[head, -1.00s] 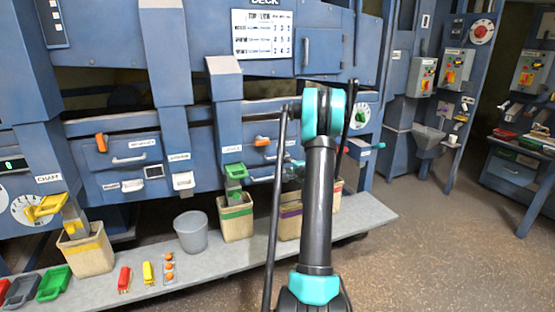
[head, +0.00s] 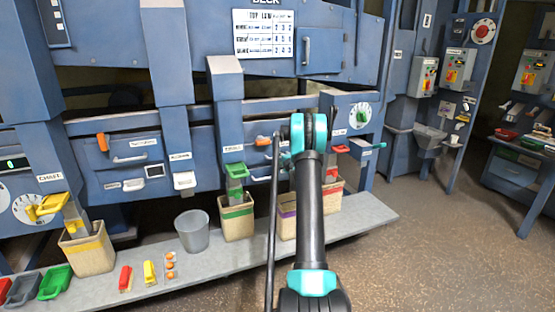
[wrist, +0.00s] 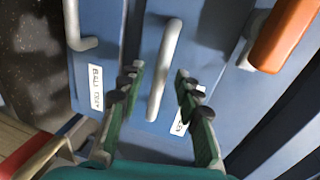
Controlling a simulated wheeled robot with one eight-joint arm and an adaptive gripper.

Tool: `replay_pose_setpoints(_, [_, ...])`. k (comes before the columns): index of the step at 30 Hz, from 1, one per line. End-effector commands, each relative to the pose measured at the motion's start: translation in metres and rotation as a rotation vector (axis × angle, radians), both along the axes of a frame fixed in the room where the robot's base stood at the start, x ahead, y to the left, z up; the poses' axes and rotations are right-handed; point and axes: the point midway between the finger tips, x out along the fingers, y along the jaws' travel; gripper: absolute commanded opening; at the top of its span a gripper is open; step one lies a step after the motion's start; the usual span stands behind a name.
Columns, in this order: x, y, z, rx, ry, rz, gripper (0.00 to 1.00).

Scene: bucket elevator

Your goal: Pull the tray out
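In the wrist view, a pale bar handle (wrist: 166,62) is fixed to a blue front panel (wrist: 146,40), which bears a small label that is hard to read. My gripper (wrist: 157,76) is open. Its two dark green fingers stand on either side of this handle, with a gap visible on both sides. A second pale handle (wrist: 82,30) is on the blue front to the left, beside another white label (wrist: 96,88). In the head view my arm hides most of the gripper and the front it faces. I cannot tell how deep the fingers reach.
An orange handle (wrist: 284,36) is close to the right finger's side in the wrist view; it also shows in the head view (head: 262,141). Bins (head: 236,218) and a grey bucket (head: 192,232) stand on the low ledge (head: 225,262). Open floor (head: 430,250) lies right.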

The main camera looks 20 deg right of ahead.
Motion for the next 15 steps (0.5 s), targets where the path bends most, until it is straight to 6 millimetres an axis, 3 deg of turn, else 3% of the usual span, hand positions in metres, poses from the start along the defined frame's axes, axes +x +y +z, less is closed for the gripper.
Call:
replay_pose_setpoints(6, [0.019, 0.0, -0.004, -0.001, 0.0, -0.001, 0.34])
replay_pose_setpoints(15, [0.022, 0.0, -0.004, -0.001, 0.0, -0.001, 0.34])
